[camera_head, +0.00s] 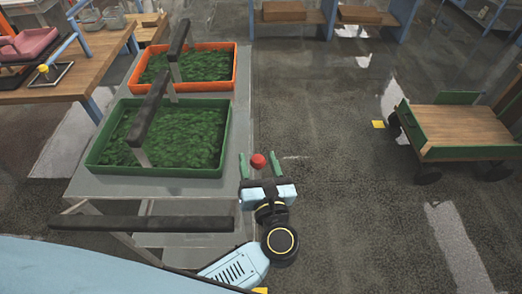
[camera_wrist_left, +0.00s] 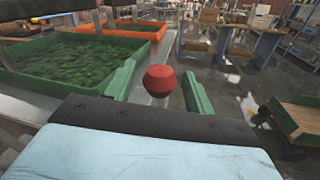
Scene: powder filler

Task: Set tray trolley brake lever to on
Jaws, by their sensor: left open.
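The tray trolley (camera_head: 203,187) is a grey metal cart with a black push handle (camera_head: 140,223) at its near end. Its brake lever has a red knob (camera_head: 258,160) at the right edge of the trolley; the knob also shows in the left wrist view (camera_wrist_left: 160,80), on a pale stem. My left gripper (camera_head: 260,165) is open, with its green fingers either side of the knob and apart from it. In the left wrist view my left gripper (camera_wrist_left: 157,85) has the knob between its fingers. The lower part of the lever is hidden behind my gripper. My right gripper is not in view.
A green tray (camera_head: 97,160) and an orange tray (camera_head: 235,70) of green material stand on the trolley. A wooden table (camera_head: 95,85) is at the left. A green cart with a wooden deck (camera_head: 465,130) stands at the right. The floor between is clear.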

